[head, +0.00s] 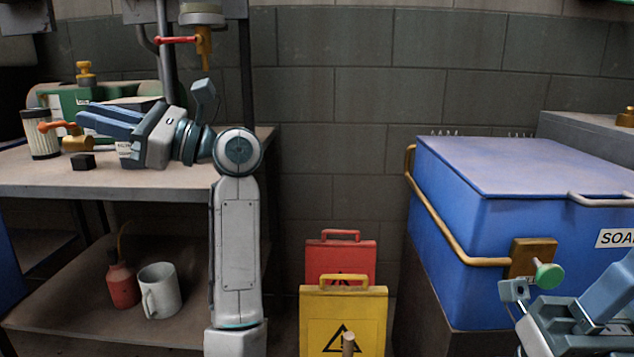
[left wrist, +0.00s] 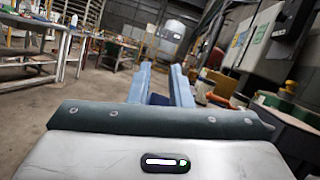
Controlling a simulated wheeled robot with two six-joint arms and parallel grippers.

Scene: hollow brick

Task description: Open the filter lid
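A green housing (head: 58,98) with a brass knob (head: 84,74) on top stands at the back of the left bench; it looks like the filter unit, and my left arm partly hides it. My left gripper (head: 82,117) is in front of it, pointing left with nothing between its fingers. In the left wrist view, the two blue fingers (left wrist: 161,82) stand apart with a gap. My right gripper (head: 622,285) is at the lower right edge by the blue tank, cut off by the frame; its fingertips are not clear.
A pleated white cartridge (head: 40,136), a brass valve with an orange handle (head: 62,127) and a small black block (head: 82,162) are close to the left gripper. A mug (head: 159,290) is on the lower shelf. A blue tank (head: 470,235) fills the right.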

